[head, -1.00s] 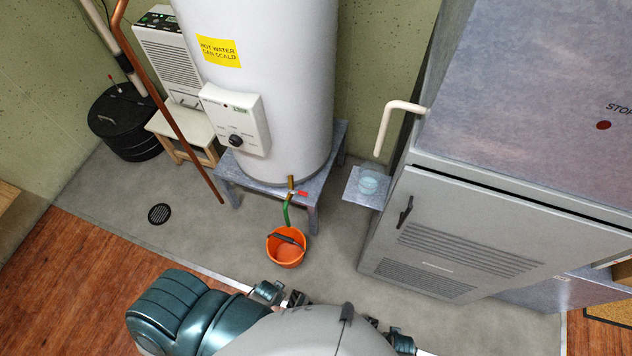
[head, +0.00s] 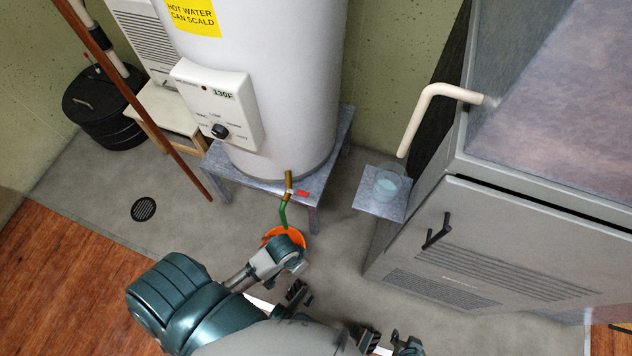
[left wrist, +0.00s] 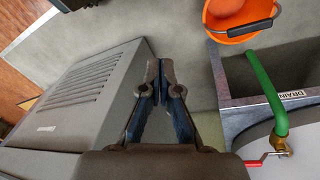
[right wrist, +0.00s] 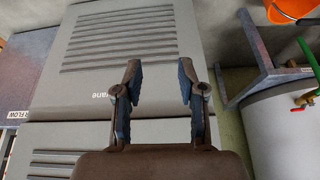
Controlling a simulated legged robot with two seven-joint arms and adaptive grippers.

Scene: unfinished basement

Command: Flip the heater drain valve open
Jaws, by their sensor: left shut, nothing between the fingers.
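The heater's brass drain valve (head: 289,182) is low on the front of the white tank, with a red lever (head: 302,193) sticking out sideways. The left wrist view shows the red lever (left wrist: 264,160) beside the brass fitting (left wrist: 281,146). A green hose (head: 283,213) hangs from the valve over an orange bucket (head: 292,234), which my left arm partly hides. My left gripper (left wrist: 158,66) is shut and empty, apart from the valve and in front of the bucket. My right gripper (right wrist: 160,70) is open and empty, facing the grey furnace, near the bottom of the head view (head: 387,340).
The grey furnace cabinet (head: 520,240) fills the right side. A floor drain (head: 143,209) lies in clear floor.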

